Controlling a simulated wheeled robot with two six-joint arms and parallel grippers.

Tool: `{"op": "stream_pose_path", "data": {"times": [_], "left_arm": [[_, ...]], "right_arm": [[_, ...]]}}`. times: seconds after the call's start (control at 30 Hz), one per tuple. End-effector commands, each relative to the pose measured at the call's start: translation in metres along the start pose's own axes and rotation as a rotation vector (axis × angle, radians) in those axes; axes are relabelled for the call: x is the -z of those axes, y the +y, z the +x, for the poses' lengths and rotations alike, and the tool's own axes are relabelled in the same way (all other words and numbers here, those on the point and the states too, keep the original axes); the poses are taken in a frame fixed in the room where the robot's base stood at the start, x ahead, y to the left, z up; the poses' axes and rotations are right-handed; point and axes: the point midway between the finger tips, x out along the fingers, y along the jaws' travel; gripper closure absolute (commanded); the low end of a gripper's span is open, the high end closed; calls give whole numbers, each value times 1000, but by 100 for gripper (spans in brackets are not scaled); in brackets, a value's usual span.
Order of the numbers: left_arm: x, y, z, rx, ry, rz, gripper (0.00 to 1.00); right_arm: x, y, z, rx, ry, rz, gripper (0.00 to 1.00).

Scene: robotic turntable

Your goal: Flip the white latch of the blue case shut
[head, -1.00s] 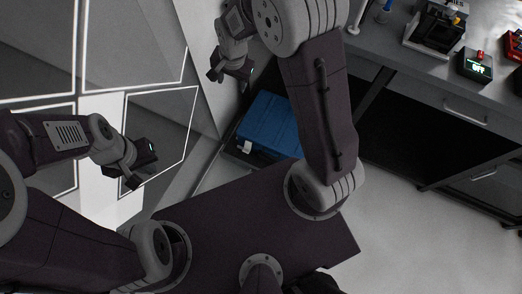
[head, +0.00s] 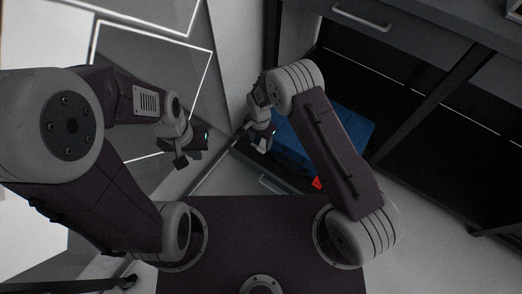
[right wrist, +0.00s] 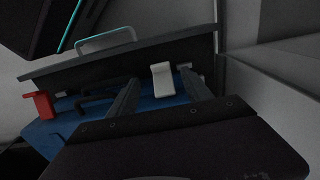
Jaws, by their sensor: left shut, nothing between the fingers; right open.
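The blue case (head: 352,124) lies low, beyond my base, partly hidden behind my right arm in the head view. Its blue surface (right wrist: 60,128) also shows in the right wrist view. The white latch (right wrist: 162,80) is a short tab with a bent end at the case's edge; I cannot tell exactly how far it is turned. A red latch (right wrist: 40,104) is further left on that edge. My right gripper (right wrist: 160,78) is open, its two fingers on either side of the white latch in the picture; contact is not visible. My left gripper (head: 188,156) is shut and empty, away from the case.
A dark grey drawer-like front (right wrist: 150,56) with a metal handle (right wrist: 105,40) runs along the case's latch side. A pale wall (head: 228,65) stands left of the case. A dark cabinet with a drawer handle (head: 361,18) is behind it.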

Motion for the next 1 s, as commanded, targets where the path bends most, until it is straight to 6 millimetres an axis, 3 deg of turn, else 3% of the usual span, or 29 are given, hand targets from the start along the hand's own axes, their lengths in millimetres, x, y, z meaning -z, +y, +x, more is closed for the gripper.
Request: {"op": "stream_pose_path", "data": {"times": [0.03, 0.1, 0.3, 0.67, 0.87, 1.0], "left_arm": [[-2, 0, 15, 0, 0, 0, 100], [-3, 0, 24, 0, 0, 0, 100], [-4, -1, 41, 0, -1, 0, 100], [-5, -1, 42, 0, -1, 0, 100], [-5, -1, 42, 0, -1, 0, 100], [-5, -1, 42, 0, -1, 0, 100]], "right_arm": [[0, 1, 20, -2, -1, 0, 42], [0, 1, 36, -2, -1, 0, 42], [0, 0, 65, 0, 0, 1, 42], [0, 0, 70, 0, 0, 1, 42], [0, 0, 70, 0, 0, 1, 97], [0, 0, 70, 0, 3, 0, 100]]}}
